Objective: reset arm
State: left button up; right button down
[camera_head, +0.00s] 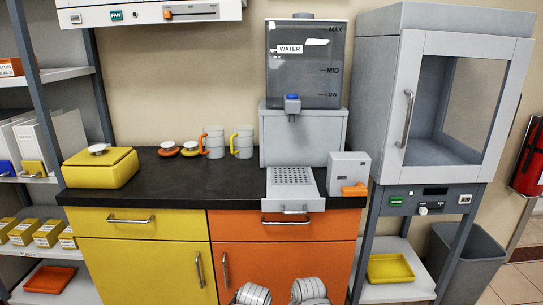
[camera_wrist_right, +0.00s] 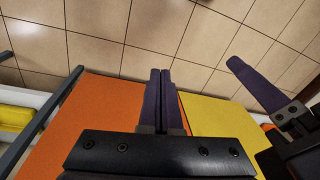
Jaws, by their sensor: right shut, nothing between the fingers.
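In the right wrist view my right gripper (camera_wrist_right: 160,75) has its two dark fingers together, with nothing between them. It is in front of the orange cabinet door (camera_wrist_right: 100,115) and the yellow cabinet door (camera_wrist_right: 210,125). A dark finger of my left gripper (camera_wrist_right: 248,75) enters at the right of that view, apart from my right gripper. The rest of that gripper is cut off or hidden. In the head view only grey rounded parts of my arms show at the bottom edge, and neither gripper's fingers are visible.
The black counter (camera_head: 230,178) holds a yellow box (camera_head: 100,167), mugs (camera_head: 213,141), and a water dispenser (camera_head: 305,65) with a drip tray (camera_head: 293,180). A glass-door cabinet (camera_head: 440,100) stands right, a shelf rack (camera_head: 50,75) left. Tiled floor (camera_wrist_right: 110,50) is clear.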

jog(key=s+r+n+h+p, duration=0.1)
jog(key=s+r+h+p, duration=0.1)
jog(key=r+p, duration=2.6)
jog(key=shift+s+d+r+g+h+p, duration=0.3)
jog(key=shift+s+d+r+p, duration=0.05)
jog(key=shift+s, duration=0.3)
